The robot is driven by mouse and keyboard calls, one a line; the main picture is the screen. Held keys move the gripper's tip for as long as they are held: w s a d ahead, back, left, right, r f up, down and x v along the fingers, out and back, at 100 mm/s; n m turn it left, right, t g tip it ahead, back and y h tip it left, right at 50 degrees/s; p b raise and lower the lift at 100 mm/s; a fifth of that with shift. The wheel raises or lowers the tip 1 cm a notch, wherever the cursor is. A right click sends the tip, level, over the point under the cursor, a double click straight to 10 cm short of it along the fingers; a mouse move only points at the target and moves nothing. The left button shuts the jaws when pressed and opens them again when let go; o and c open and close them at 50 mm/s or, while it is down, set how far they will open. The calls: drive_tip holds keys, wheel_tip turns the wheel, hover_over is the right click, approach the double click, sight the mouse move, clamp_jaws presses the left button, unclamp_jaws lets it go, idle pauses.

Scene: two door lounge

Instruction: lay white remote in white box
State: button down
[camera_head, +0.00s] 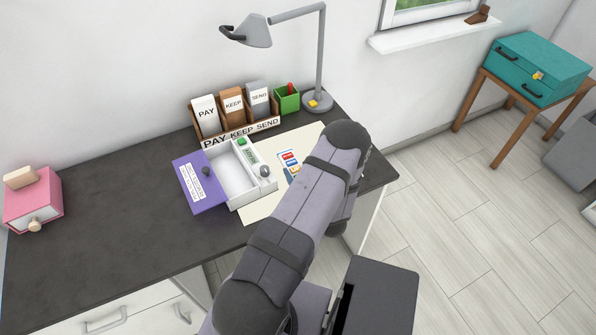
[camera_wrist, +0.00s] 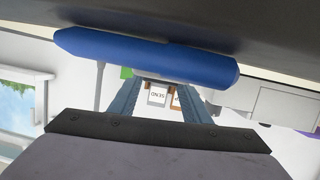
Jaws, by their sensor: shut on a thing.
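In the head view my own arm hides the gripper and the bar. The white box (camera_head: 236,207) stands open on the dark desk, with its large compartment looking empty. A purple panel with a white label (camera_head: 190,180) lies against its left side. A narrow section at its right holds a green piece (camera_head: 241,142) and a grey knob-like piece (camera_head: 265,170). I cannot make out a white remote in either view.
A cream sheet with coloured markings (camera_head: 262,209) lies beside the box, partly behind my arm. A PAY/KEEP/SEND rack (camera_head: 240,133), green cup (camera_head: 288,101) and grey lamp (camera_head: 319,60) stand behind. A pink box (camera_head: 35,205) is at far left.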

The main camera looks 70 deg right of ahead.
idle(0.3)
drive_tip(key=shift+f, duration=0.2)
drive_tip(key=c, duration=1)
unclamp_jaws()
drive_tip(key=shift+r, duration=0.2)
drive_tip(key=shift+s+a, duration=0.25)
drive_tip(key=b+v, duration=0.1)
drive_tip(key=v, duration=0.2)
drive_tip(key=shift+o, duration=0.6)
drive_tip(key=shift+v, duration=0.95)
